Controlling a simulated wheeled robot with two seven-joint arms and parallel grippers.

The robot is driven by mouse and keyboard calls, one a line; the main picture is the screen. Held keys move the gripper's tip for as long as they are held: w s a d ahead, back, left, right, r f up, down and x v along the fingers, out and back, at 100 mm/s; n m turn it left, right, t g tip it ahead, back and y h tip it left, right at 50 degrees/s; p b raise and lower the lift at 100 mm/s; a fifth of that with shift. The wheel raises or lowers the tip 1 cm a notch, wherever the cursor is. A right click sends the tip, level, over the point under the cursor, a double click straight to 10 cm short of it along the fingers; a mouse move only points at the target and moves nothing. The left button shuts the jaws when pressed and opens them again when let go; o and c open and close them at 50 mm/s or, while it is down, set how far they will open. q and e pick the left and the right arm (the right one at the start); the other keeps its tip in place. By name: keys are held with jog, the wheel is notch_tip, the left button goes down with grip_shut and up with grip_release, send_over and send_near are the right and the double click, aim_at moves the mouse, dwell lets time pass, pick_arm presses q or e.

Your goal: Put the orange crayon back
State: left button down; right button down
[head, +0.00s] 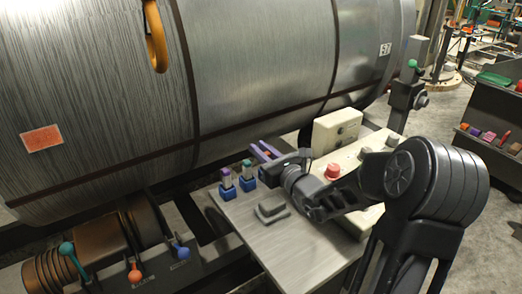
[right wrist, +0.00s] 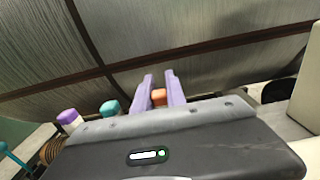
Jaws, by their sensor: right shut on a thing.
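The orange crayon (right wrist: 159,96) shows as a small orange end between the two purple fingers of my right gripper (right wrist: 160,90) in the right wrist view. In the head view the right gripper (head: 265,152) is shut on it above the far part of the grey board. Most of the crayon is hidden. A purple-topped crayon (head: 226,178) and a teal-topped crayon (head: 247,170) stand upright in blue holders, just left of the gripper. I cannot tell whether another holder sits beneath the gripper. My left gripper is not in view.
The grey board (head: 285,250) carries a dark grey block (head: 271,209). A beige control box (head: 336,130) and panel with a red button (head: 333,171) stand to the right. A large metal cylinder (head: 265,60) rises close behind. Coloured-knob levers (head: 134,270) stand lower left.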

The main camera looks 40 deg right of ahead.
jog(key=shift+f, duration=0.2)
jog(key=c, duration=1.4)
grip_release()
jog(key=shift+r, duration=0.1)
jog(key=shift+o, duration=0.2)
jog(key=shift+s+r, duration=0.1)
jog(key=shift+r, duration=0.05)
jog(key=s, duration=1.1)
jog(key=shift+s+a, duration=0.1)
jog(key=shift+s, duration=0.3)
